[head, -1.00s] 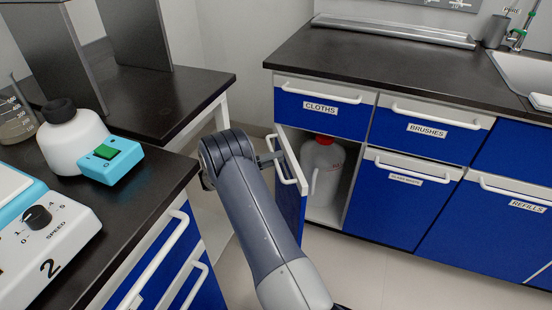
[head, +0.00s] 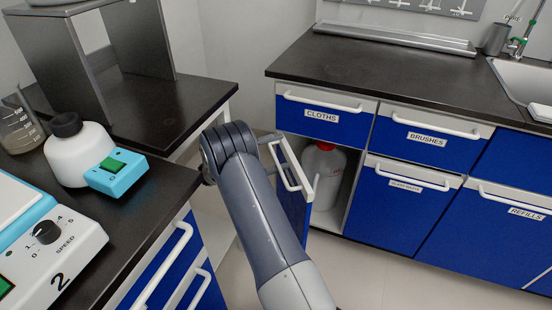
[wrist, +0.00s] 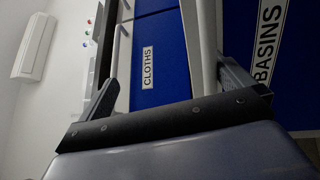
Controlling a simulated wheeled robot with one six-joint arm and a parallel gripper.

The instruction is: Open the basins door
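The basins door (head: 292,212) stands ajar under the cloths drawer (head: 322,120), swung outward. In the wrist view the BASINS label (wrist: 267,42) is at the right on the blue door face. My gripper (wrist: 165,90) is open, its two fingers wide apart. The right finger is in the gap between the white handle bar (wrist: 203,40) and the door face. I cannot tell whether it touches the bar. In the head view my arm hides most of the gripper.
A white bottle with a red cap (head: 322,170) stands inside the cabinet. The brushes drawer (head: 428,135) and other shut blue fronts are at the right. Floor in front of the cabinets is clear.

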